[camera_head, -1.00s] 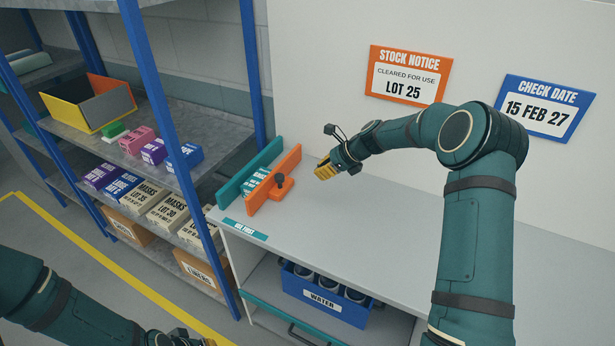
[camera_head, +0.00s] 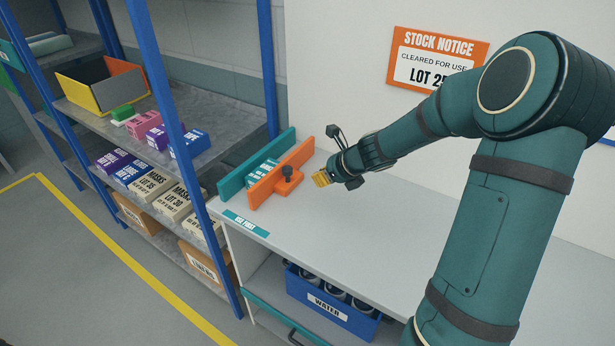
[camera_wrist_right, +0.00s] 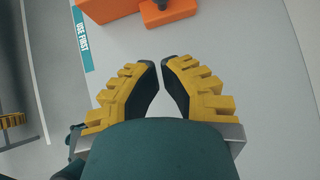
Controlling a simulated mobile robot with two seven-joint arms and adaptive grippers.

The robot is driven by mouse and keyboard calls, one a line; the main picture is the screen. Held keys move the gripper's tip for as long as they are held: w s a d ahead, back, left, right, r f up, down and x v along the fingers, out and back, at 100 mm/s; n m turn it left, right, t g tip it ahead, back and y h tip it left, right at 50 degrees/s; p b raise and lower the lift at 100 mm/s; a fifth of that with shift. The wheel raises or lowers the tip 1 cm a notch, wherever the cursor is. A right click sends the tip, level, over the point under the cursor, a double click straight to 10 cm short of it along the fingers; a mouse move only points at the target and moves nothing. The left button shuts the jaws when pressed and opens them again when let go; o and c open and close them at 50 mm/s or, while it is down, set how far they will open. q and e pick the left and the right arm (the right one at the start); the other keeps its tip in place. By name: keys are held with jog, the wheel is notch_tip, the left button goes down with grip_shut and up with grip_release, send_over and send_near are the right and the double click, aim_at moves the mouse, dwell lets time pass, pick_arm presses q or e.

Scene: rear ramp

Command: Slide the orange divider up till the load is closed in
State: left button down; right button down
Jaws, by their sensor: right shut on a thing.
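The orange divider (camera_head: 283,176) stands upright on the grey bench top, with an orange block and dark knob (camera_head: 287,173) on its right side. The load, white and teal packs (camera_head: 262,171), stands between it and the teal fence (camera_head: 258,164), with a gap still showing. My right gripper (camera_head: 322,180) is right of the knob and apart from it. In the right wrist view its yellow fingers (camera_wrist_right: 161,66) are nearly together with nothing visible between them. The divider's block (camera_wrist_right: 168,10) shows beyond the fingertips. My left gripper is out of view.
A "USE FIRST" label (camera_head: 246,224) marks the bench's front edge. A blue water crate (camera_head: 330,306) stands on the shelf below. A blue-posted rack (camera_head: 170,95) with boxes stands left. The bench top (camera_head: 400,235) is clear to the right.

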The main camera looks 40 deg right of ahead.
jog(key=b, duration=0.2)
send_near(283, 180)
jog(key=s+f, duration=0.2)
jog(key=shift+s+d+f, duration=0.25)
jog(key=shift+s+f, duration=0.15)
jog(key=shift+w+a+p, duration=0.15)
jog(key=shift+w+p, duration=0.1)
jog(key=shift+w, duration=0.35)
jog(key=shift+w+a+p, duration=0.15)
jog(key=shift+w+p, duration=0.1)
jog(key=shift+w, duration=0.4)
jog(key=shift+w+a, duration=0.15)
jog(key=shift+w, duration=0.65)
jog(key=shift+w+a+r+p, duration=0.1)
jog(key=shift+w+a+p, duration=0.1)
jog(key=shift+w+p, duration=0.4)
jog(key=shift+w, duration=0.2)
jog(key=shift+s, duration=0.15)
